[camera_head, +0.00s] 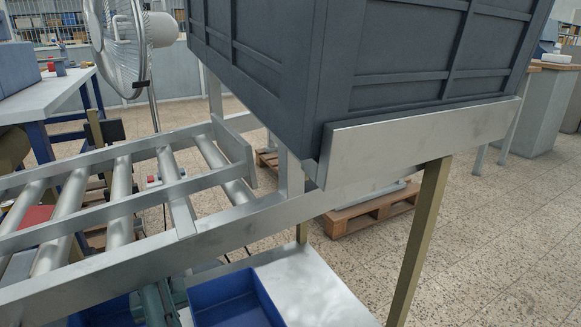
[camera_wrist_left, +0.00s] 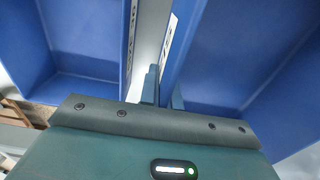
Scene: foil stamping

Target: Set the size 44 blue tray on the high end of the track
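Two blue trays stand side by side low on a pale shelf under the track; they are the left tray (camera_head: 105,312) and the right tray (camera_head: 235,308). The left wrist view shows the left tray (camera_wrist_left: 85,75) and the right tray (camera_wrist_left: 235,60). White labels face the gap, but I cannot read a size. My left gripper (camera_head: 160,302) reaches down between them. Its fingers (camera_wrist_left: 164,92) look closed on the right tray's side wall, one on each side. The roller track (camera_head: 120,190) slopes above. My right gripper is out of view.
A large dark grey crate (camera_head: 400,50) stands at the right end of the track frame, behind a metal side plate (camera_head: 420,135). Track rails and an olive leg (camera_head: 425,230) stand close around the shelf (camera_head: 310,290). A fan (camera_head: 120,40) stands behind. The floor at right is clear.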

